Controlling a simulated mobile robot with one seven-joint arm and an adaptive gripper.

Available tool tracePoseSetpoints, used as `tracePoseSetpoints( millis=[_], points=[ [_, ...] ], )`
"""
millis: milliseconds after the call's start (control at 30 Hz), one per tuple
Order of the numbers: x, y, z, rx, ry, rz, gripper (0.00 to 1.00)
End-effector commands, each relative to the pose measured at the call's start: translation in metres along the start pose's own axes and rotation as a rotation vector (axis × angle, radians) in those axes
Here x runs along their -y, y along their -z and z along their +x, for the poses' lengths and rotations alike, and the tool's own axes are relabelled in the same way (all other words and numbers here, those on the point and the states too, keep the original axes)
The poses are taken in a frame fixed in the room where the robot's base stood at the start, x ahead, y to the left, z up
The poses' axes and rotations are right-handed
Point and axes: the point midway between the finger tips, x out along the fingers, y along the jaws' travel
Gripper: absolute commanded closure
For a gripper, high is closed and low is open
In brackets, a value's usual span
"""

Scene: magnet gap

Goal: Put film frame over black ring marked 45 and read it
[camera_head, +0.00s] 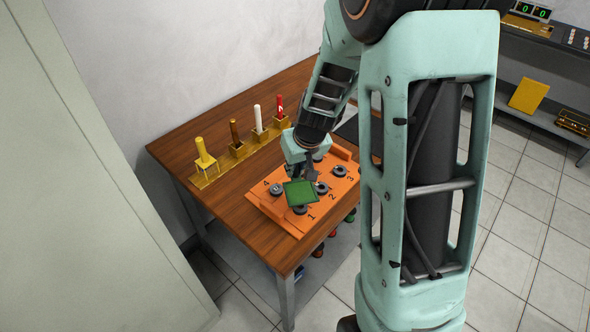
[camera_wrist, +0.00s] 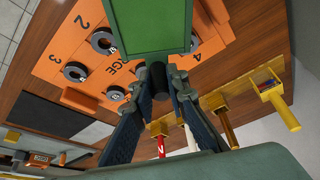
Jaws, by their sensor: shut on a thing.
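My gripper (camera_wrist: 157,84) is shut on the dark stub handle of the green film frame (camera_wrist: 152,28). In the head view the green frame (camera_head: 300,193) is held out over the orange board (camera_head: 268,208). Dark rings with pale centres sit on the board: one by 4 (camera_head: 276,189), one by 1 (camera_head: 300,210), one by 2 (camera_head: 321,188) and one by 3 (camera_head: 339,171). The frame overlaps part of the ring by 1 in this view. I cannot make out a 45 on any ring, nor the height of the frame.
A yellow rack (camera_head: 205,179) along the table's back edge holds yellow, brown, white and red upright tools. A dark mat (camera_head: 348,129) lies beyond the board. The wooden table (camera_head: 225,215) has bare room at its front left. A grey cabinet (camera_head: 90,200) stands left.

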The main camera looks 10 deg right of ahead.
Motion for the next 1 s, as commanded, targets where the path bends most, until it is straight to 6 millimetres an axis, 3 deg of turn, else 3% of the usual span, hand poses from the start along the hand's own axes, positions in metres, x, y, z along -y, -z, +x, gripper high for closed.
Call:
tracePoseSetpoints(
  millis=[400,1000],
  points=[
    [0.000,0.000,0.001,-0.002,0.000,0.000,1.00],
    [0.000,-0.020,0.047,-0.001,0.000,0.001,1.00]
  ],
)
